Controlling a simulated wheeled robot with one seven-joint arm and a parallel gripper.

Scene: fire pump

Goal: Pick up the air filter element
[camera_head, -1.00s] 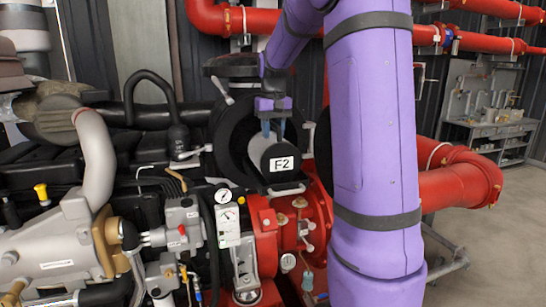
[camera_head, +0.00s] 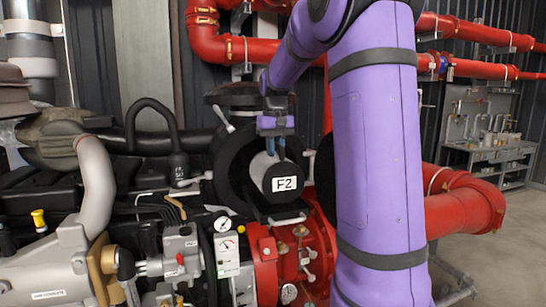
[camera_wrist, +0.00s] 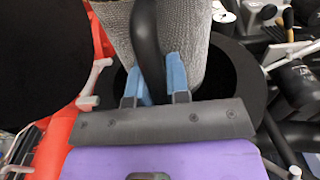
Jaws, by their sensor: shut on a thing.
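The air filter element (camera_head: 261,172) is a grey mesh cylinder with a black end cap labelled F2. It sticks out of the black round housing (camera_head: 223,158) in the head view. My gripper (camera_head: 274,148) reaches it from above, with blue fingertips at the top of the cap. In the wrist view, the element's grey mesh (camera_wrist: 193,35) lies ahead of my gripper (camera_wrist: 155,82). The blue fingers are shut on a black bar-like part (camera_wrist: 147,45) in front of the mesh. The exact contact is partly hidden.
A red pump body (camera_head: 318,245) and a gauge (camera_head: 224,224) lie below the housing. A black hose (camera_head: 150,110) arches at left. Red pipes (camera_head: 460,205) run at right. A workbench (camera_head: 490,155) stands far back, with open floor before it.

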